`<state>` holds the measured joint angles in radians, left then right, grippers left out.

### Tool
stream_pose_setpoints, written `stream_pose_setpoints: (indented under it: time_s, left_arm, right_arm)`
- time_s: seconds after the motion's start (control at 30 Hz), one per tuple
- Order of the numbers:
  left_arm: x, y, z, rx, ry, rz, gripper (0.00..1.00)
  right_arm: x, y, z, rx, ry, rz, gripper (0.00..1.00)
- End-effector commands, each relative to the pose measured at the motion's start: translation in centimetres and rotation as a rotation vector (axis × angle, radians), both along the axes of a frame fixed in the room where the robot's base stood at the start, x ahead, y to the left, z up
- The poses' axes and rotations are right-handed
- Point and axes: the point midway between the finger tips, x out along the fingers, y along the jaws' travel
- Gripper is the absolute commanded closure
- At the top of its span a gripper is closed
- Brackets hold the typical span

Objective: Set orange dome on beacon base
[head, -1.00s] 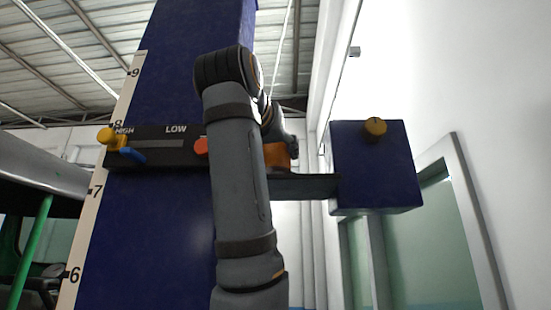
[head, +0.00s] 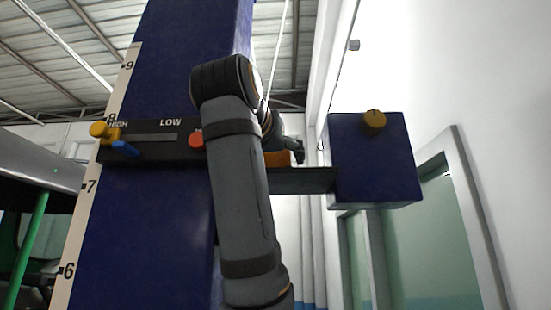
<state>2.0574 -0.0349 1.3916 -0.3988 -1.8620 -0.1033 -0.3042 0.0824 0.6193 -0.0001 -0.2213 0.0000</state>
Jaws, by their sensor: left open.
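An orange object (head: 278,159), probably the orange dome, shows low on the dark ledge (head: 305,181) beside the blue column. My left arm hides its left side and the gripper covers its upper part, so its full shape is hidden. My left gripper (head: 299,153) is open, right at the orange object, with its dark fingers pointing right. I cannot tell whether they touch it. I cannot make out a separate beacon base. My right gripper is out of view.
The blue column (head: 160,230) carries a black panel with a yellow knob (head: 98,129), a blue lever (head: 125,149) and a red button (head: 196,139). A blue box (head: 372,165) with a yellow-brown knob (head: 374,120) stands at the ledge's right end.

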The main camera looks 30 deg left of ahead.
Motion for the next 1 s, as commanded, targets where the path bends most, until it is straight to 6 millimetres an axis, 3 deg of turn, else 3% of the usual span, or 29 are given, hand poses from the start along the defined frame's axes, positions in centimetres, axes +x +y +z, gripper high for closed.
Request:
stream_pose_setpoints:
  time_s: [0.13,0.17,0.4,0.6,0.77,1.0]
  left_arm:
    - [-0.1,0.0,0.7,0.000,-0.001,0.000,0.24]
    - [-0.6,-0.2,0.2,0.000,-0.003,-0.001,0.24]
    - [-6.0,-2.2,-0.2,0.001,-0.006,-0.002,0.24]
    - [-9.8,-3.6,0.0,0.001,-0.002,0.000,0.24]
    - [-11.2,-4.1,0.2,0.000,-0.001,0.000,0.24]
    - [-11.3,-4.1,0.4,0.000,0.000,0.000,0.24]
  right_arm:
    - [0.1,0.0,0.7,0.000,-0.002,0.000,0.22]
    - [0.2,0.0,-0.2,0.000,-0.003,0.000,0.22]
    - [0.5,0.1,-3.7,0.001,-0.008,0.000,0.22]
    - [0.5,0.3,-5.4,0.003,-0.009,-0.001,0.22]
    - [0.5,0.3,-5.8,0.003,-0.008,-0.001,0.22]
    - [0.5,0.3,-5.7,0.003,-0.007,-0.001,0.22]
